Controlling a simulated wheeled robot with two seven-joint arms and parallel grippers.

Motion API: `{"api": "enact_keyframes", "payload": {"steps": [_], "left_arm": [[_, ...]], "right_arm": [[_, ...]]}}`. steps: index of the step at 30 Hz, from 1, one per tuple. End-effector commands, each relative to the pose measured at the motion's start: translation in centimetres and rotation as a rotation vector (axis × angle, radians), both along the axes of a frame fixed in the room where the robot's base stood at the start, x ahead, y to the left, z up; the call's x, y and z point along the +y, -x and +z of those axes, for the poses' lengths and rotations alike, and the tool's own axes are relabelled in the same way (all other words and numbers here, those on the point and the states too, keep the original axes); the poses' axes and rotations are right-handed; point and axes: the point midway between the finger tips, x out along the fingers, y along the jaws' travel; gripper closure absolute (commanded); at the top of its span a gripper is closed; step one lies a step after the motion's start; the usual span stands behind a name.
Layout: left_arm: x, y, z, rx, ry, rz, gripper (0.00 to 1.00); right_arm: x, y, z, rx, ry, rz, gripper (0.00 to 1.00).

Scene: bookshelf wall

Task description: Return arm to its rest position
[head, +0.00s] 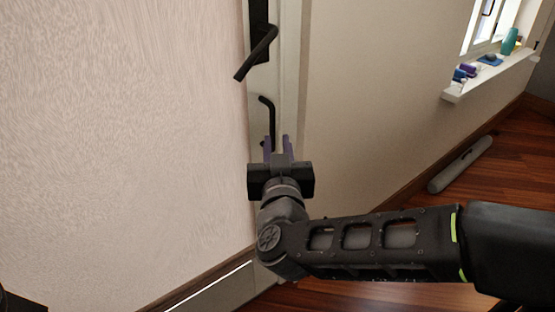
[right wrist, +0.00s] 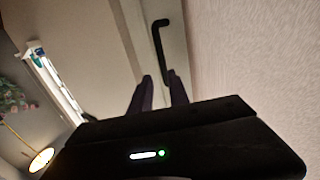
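My right arm comes in from the right in the head view, and its gripper (head: 277,146) points away from me at the edge of a door or panel. Its two purple fingers are apart, with a gap between them; they also show in the right wrist view (right wrist: 161,92). A black bent handle (head: 269,112) is just past the fingertips and also shows in the right wrist view (right wrist: 160,45). Its lower end lines up with the gap; I cannot tell whether it touches the fingers. My left gripper is not in view.
A larger black lever handle (head: 259,52) is above. A pale textured wall or panel (head: 120,140) fills the left. A window sill (head: 490,77) with small objects is at the upper right. A grey roll (head: 461,164) lies on the wooden floor (head: 500,165).

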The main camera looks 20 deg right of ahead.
Motion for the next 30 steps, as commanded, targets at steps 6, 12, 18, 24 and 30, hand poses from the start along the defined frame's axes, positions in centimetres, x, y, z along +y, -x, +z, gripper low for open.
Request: {"api": "enact_keyframes", "payload": {"steps": [6,12,18,24,30], "left_arm": [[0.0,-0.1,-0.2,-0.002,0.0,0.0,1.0],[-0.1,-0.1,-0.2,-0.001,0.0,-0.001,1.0],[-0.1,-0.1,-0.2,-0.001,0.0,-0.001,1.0],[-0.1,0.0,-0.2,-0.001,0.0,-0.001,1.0],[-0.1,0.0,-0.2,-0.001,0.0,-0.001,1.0]], "right_arm": [[0.2,0.6,0.0,0.002,0.002,-0.001,0.78],[0.2,0.5,0.0,0.001,0.001,-0.001,0.78],[0.2,0.4,-0.2,0.006,0.001,0.002,0.78],[1.8,-1.4,-4.3,0.082,-0.001,0.066,0.78],[4.9,-3.5,-16.3,0.312,-0.059,0.209,0.78]]}}
